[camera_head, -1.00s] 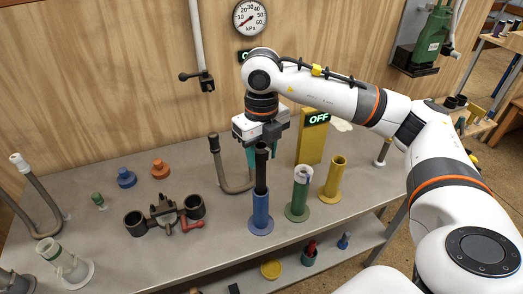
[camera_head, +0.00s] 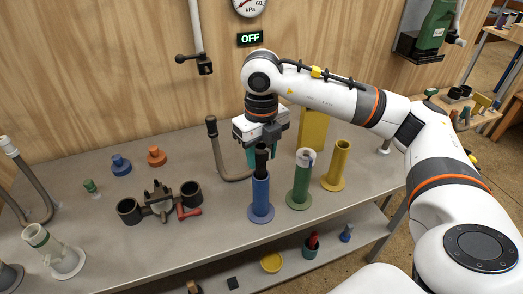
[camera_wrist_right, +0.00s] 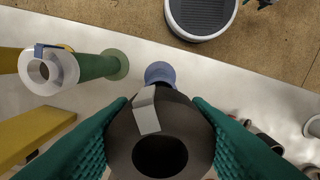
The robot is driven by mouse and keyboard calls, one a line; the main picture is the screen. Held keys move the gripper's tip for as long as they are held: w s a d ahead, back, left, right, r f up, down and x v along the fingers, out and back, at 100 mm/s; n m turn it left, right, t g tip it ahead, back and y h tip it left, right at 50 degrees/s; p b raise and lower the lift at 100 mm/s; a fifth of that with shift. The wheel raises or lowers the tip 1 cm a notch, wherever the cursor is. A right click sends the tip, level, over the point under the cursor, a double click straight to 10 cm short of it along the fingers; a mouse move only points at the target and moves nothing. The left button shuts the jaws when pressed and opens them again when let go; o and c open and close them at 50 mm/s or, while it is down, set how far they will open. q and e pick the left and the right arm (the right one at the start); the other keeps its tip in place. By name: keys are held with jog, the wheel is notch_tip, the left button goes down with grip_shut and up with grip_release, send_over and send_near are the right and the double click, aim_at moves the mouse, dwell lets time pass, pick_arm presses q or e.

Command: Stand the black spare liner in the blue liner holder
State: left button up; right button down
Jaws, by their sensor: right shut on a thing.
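The black spare liner (camera_head: 262,158) is upright in my right gripper (camera_head: 262,150). Its lower part is inside the blue liner holder (camera_head: 260,196), and a short upper length shows above the rim. In the right wrist view, the teal fingers press on both sides of the dark hollow liner (camera_wrist_right: 121,140), which has a pale grey patch near its top edge. The blue holder's base (camera_wrist_right: 160,73) shows just beyond it. The liner hides most of the holder there. My left gripper is not in view.
A green holder (camera_head: 299,190) with a white liner and a yellow holder (camera_head: 338,168) stand close at right. A curved hose (camera_head: 216,150) rises at left behind the gripper. A black double-cup fixture (camera_head: 160,203) with a red lever sits further left.

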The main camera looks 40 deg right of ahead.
aim_at(261, 164)
jog(key=shift+f+b, duration=1.3)
jog(key=shift+f, duration=0.45)
jog(key=shift+c, duration=1.9)
grip_release()
jog(key=shift+r, duration=0.2)
jog(key=shift+r+p, duration=2)
jog(key=shift+r, duration=0.9)
